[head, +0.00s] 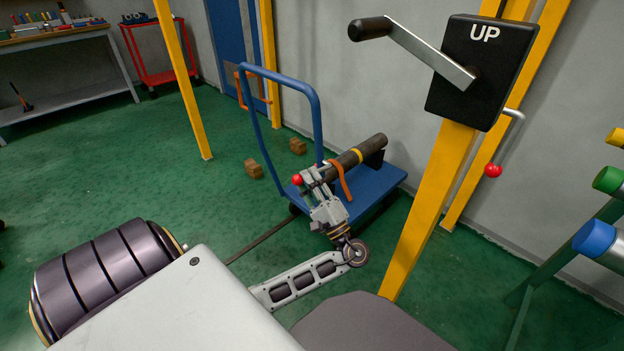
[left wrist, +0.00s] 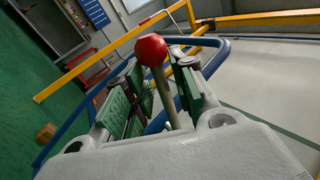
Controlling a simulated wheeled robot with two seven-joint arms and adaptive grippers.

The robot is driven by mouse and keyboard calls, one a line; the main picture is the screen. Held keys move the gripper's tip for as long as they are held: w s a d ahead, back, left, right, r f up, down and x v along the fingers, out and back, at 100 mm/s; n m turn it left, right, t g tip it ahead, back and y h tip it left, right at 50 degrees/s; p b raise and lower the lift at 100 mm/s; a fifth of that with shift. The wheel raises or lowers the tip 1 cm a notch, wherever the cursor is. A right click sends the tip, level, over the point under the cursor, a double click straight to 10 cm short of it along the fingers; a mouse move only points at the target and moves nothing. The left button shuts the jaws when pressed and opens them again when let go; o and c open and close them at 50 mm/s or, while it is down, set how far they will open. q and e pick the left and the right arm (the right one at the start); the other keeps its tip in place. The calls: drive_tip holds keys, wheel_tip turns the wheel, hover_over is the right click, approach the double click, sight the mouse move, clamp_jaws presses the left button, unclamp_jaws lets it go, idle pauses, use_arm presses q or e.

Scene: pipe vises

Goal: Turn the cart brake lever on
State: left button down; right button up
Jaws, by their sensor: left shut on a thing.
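The blue cart (head: 372,188) stands on the green floor with a dark pipe (head: 352,156) lying on it under an orange strap (head: 342,180). The brake lever is a thin rod with a red ball knob (head: 297,179) at the cart's near left corner. My left gripper (head: 314,183) is at this lever. In the left wrist view the red knob (left wrist: 150,50) stands up past the fingertips, and the lever's pale rod (left wrist: 172,98) runs between the green-padded fingers. The gripper is shut on the rod below the knob. My right gripper is not in view.
A yellow post (head: 430,205) with a black "UP" crank box (head: 482,70) stands right of the cart. The cart's blue handle frame (head: 317,115) rises behind my gripper. Wooden blocks (head: 254,169) lie on the floor to the left. Pipes on a rack (head: 600,238) are at far right.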

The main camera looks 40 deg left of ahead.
use_arm(q)
drive_tip(key=shift+s+f, duration=0.1)
drive_tip(key=shift+f, duration=0.1)
drive_tip(key=c, duration=1.2)
unclamp_jaws()
drive_tip(key=shift+r, duration=0.1)
drive_tip(key=shift+o, duration=0.2)
drive_tip(key=shift+d, duration=0.1)
drive_tip(key=v, duration=1.2)
